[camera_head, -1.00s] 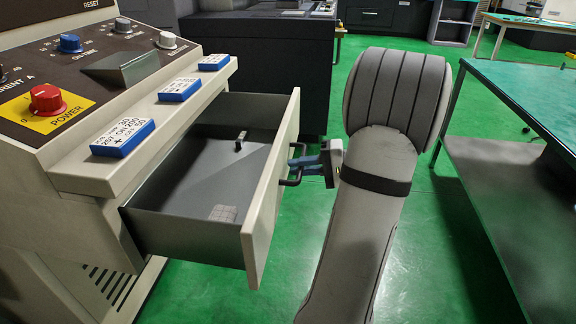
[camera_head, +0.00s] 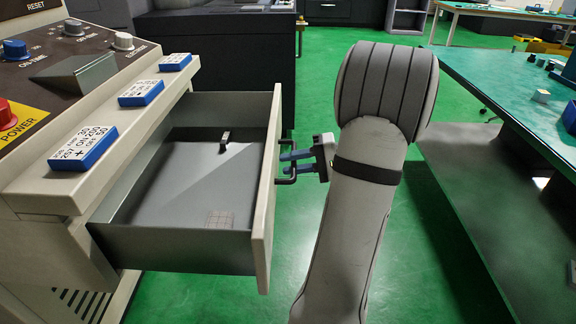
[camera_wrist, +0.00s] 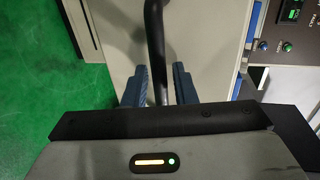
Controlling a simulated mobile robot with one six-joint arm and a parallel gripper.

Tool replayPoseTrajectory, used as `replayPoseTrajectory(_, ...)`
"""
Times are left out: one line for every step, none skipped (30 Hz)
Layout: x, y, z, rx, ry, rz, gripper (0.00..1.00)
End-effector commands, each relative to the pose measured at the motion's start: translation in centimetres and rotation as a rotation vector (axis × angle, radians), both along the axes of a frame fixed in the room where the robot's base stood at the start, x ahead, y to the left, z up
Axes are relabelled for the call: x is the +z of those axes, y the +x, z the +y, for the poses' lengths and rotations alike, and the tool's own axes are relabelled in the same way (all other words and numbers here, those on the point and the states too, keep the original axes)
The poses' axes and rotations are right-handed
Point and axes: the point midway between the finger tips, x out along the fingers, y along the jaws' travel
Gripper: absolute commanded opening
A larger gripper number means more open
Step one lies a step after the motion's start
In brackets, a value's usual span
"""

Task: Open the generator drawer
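The generator drawer (camera_head: 262,215) stands pulled well out of the beige console, and its grey inside shows. Its dark bar handle (camera_head: 286,181) is on the front face. My gripper (camera_head: 284,164) is at the handle, its blue fingers pointing at the drawer front. In the wrist view the black handle bar (camera_wrist: 155,45) runs between the two blue fingers (camera_wrist: 160,88). A gap shows on the right side of the bar, so the fingers look open around it. Contact on the left side cannot be told.
A small metal piece (camera_head: 225,141) and a gridded patch (camera_head: 219,218) are inside the drawer. Blue labelled blocks (camera_head: 84,148) line the console ledge. A green-topped workbench (camera_head: 500,85) stands to the right.

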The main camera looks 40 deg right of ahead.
Motion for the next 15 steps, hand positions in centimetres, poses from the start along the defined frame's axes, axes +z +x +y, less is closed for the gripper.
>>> replayPoseTrajectory(0.0, 0.0, 0.0, 0.001, 0.0, 0.0, 0.29)
replayPoseTrajectory(0.0, 0.0, 0.0, 0.001, 0.0, 0.0, 0.29)
replayPoseTrajectory(0.0, 0.0, 0.1, 0.001, 0.0, 0.0, 0.29)
replayPoseTrajectory(0.0, 0.0, 0.1, 0.002, 0.0, 0.0, 0.29)
replayPoseTrajectory(0.0, 0.0, 0.1, 0.002, 0.0, 0.0, 0.29)
replayPoseTrajectory(0.0, 0.0, 0.1, 0.002, 0.001, 0.0, 0.29)
replayPoseTrajectory(0.0, 0.0, 0.1, 0.002, 0.001, 0.0, 0.29)
replayPoseTrajectory(0.0, -0.1, 0.0, 0.002, 0.001, 0.0, 0.29)
replayPoseTrajectory(0.1, -0.1, -0.1, 0.002, 0.002, 0.0, 0.29)
replayPoseTrajectory(0.1, -0.2, -0.2, 0.001, 0.002, 0.0, 0.29)
replayPoseTrajectory(0.2, -0.4, -0.4, 0.001, 0.002, 0.0, 0.29)
replayPoseTrajectory(0.3, -0.7, -0.8, 0.0, 0.001, 0.001, 0.29)
replayPoseTrajectory(0.5, -1.0, -1.1, -0.001, 0.001, 0.001, 0.29)
replayPoseTrajectory(0.6, -1.3, -1.5, -0.001, 0.001, 0.001, 0.29)
replayPoseTrajectory(0.8, -1.7, -2.0, -0.002, 0.001, 0.0, 0.29)
